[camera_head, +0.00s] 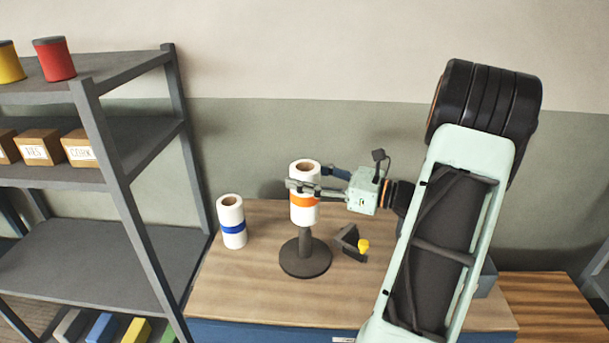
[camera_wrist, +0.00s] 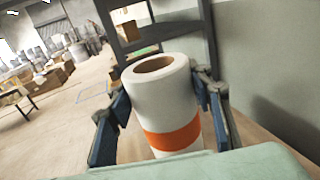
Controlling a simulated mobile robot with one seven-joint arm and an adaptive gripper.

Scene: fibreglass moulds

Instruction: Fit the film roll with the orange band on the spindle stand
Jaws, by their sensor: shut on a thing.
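The white film roll with the orange band (camera_head: 304,212) is upright between the fingers of my gripper (camera_head: 318,190). In the head view it is in line with the post of the dark spindle stand (camera_head: 305,258), whose round base rests on the wooden bench. The roll covers the upper part of the post, so I cannot tell how far the post reaches into the core. In the wrist view the roll (camera_wrist: 165,95) shows its open brown core at the top, with my gripper's fingers (camera_wrist: 160,105) shut on both its sides.
A white roll with a blue band (camera_head: 232,222) stands on the bench (camera_head: 245,290), left of the stand. A dark bracket with a yellow knob (camera_head: 350,243) lies close to the stand's right. A grey shelf rack (camera_head: 130,205) with canisters and boxes rises at the left.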

